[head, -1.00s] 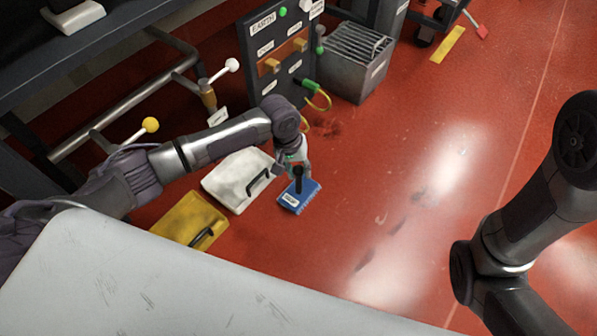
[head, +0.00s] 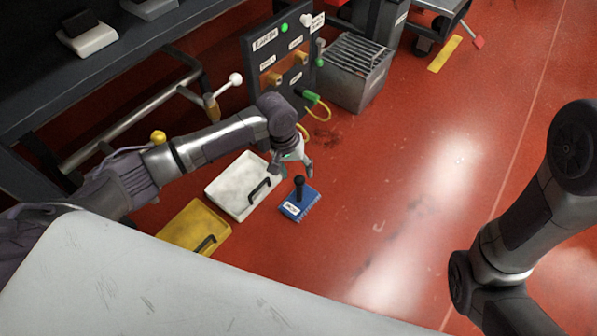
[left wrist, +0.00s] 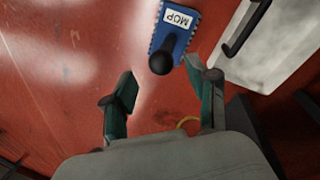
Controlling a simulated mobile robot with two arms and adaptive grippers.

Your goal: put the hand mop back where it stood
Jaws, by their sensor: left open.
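The hand mop (head: 300,201) is a blue block with a black knobbed handle and a white label. It stands upright on the red floor, right of the white lidded box. In the left wrist view the mop (left wrist: 176,32) shows its "MOP" label, beyond my fingertips. My left gripper (head: 294,170) is open and empty, just behind and above the mop and apart from it. Its two green-padded fingers (left wrist: 165,90) are spread wide in the left wrist view. My right arm is at the right edge of the head view, but its gripper is not seen.
A white panel with a black handle (head: 236,185) and a yellow one (head: 196,232) lie left of the mop. The dark "EARTH" board (head: 282,66) and a grey ribbed box (head: 355,72) stand behind. Open red floor (head: 400,200) lies to the right.

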